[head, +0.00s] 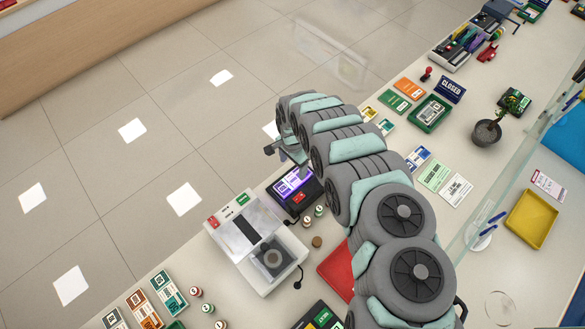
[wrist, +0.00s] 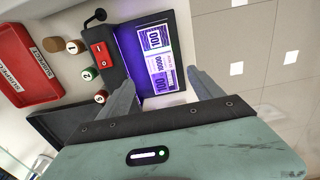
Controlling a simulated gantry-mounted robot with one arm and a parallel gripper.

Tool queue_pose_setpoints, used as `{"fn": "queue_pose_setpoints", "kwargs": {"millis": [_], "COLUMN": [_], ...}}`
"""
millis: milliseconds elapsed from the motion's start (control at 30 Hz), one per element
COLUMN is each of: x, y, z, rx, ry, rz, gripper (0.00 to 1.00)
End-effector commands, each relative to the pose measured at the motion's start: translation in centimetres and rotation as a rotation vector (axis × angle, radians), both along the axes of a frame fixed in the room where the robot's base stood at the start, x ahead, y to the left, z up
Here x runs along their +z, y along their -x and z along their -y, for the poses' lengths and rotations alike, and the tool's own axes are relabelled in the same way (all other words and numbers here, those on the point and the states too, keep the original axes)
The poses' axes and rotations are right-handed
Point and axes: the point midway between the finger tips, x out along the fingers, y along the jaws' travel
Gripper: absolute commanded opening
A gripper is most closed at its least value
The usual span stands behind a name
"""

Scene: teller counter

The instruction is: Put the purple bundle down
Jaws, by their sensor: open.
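The purple bundle (wrist: 159,58) of notes, with a pale band and "100" print, lies on the violet-lit bed of a dark box-like lamp unit (wrist: 180,25) with a red switch. In the head view the lit unit (head: 291,198) stands near the counter's floor-side edge, with the purple bundle (head: 292,182) small in its glow. My gripper (wrist: 162,78) is open, its two fingers apart on either side of the bundle's near end. I see no finger contact with the bundle. In the head view my arm partly hides the gripper (head: 293,158).
A red tray marked suspect (wrist: 28,75) lies beside the unit, as do several small numbered pots (wrist: 72,47) and a brown round piece (head: 317,242). A white machine (head: 240,255) stands close by in the head view. The counter edge drops to the tiled floor.

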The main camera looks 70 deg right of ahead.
Motion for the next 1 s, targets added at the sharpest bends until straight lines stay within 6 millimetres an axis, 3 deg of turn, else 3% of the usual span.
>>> {"fn": "queue_pose_setpoints", "kwargs": {"millis": [300,1000], "x": [2.4,2.6], "y": [-0.1,-0.1], "z": [0.0,0.0], "rx": [0.001,0.000], "ry": [0.000,-0.001], "rz": [0.001,0.001], "gripper": [0.76,0.76]}}
